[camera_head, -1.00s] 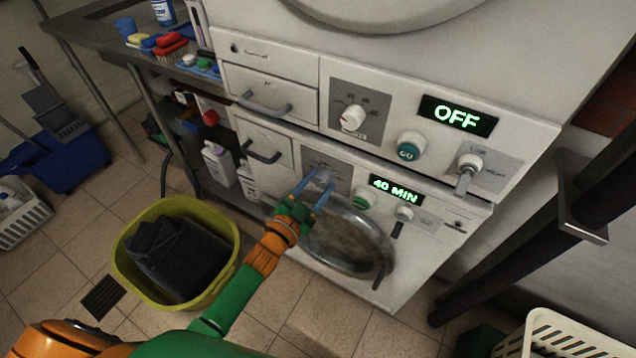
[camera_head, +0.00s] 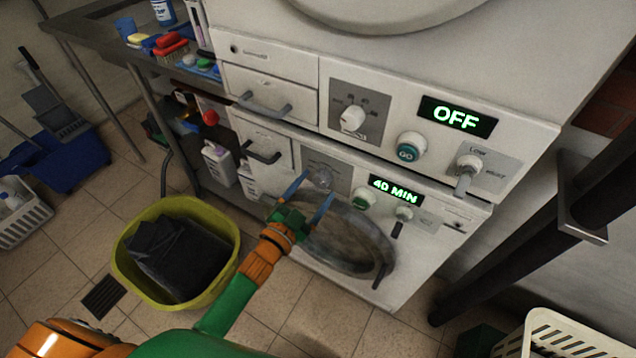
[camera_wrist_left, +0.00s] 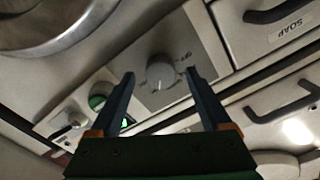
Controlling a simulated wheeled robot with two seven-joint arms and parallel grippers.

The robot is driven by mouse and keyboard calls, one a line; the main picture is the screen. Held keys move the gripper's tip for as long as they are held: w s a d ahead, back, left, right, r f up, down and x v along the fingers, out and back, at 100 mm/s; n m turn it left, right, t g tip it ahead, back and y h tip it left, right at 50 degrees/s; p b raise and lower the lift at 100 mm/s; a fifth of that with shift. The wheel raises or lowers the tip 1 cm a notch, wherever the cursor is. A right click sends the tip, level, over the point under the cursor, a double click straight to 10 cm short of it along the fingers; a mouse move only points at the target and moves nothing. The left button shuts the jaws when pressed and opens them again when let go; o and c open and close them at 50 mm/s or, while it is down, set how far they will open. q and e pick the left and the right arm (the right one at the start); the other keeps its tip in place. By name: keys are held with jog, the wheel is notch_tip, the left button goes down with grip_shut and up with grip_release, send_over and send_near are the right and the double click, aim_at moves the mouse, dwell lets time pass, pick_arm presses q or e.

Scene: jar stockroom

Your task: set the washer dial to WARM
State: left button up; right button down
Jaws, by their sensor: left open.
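The washer (camera_head: 425,225) is the lower white machine. Its dial (camera_head: 322,178) is a pale round knob on a grey panel. The dial also shows in the left wrist view (camera_wrist_left: 160,74), between and beyond the fingertips. Its printed labels are too blurred to read surely, so I cannot tell its setting. My left gripper (camera_head: 318,186) is open, with one blue finger on each side of the dial. It also shows in the left wrist view (camera_wrist_left: 160,76), with gaps between both fingers and the knob. My right gripper is out of view.
The washer's display (camera_head: 396,190) reads 40 MIN, with a green button (camera_head: 362,198) left of it. The round door (camera_head: 345,240) is below. The upper machine has its own dial (camera_head: 352,118) and an OFF display (camera_head: 456,116). A yellow-green tub (camera_head: 130,262) holds dark cloth.

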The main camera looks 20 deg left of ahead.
pick_arm(q)
jog(key=v, duration=0.5)
jog(key=shift+s, duration=0.15)
jog(key=s+a+f+n+g+y+p, duration=0.25)
jog(key=s+f+g, duration=0.2)
jog(key=f, duration=0.45)
jog(key=s+a+f+n+g+y+p, duration=0.1)
jog(key=s+f+n+g+p, duration=0.15)
jog(key=s+f, duration=0.45)
jog(key=s+f+g+p, duration=0.1)
jog(key=s+f+g, duration=0.2)
jog(key=s, duration=0.4)
jog(key=s+a+f+n+g+p, duration=0.1)
jog(key=s+f+g, duration=0.2)
jog(key=s, duration=0.4)
jog(key=s+f+g+y+p, duration=0.1)
jog(key=s+f+g, duration=0.2)
jog(key=s, duration=0.5)
jog(key=shift+a+f+n, duration=0.3)
jog(key=shift+f, duration=0.3)
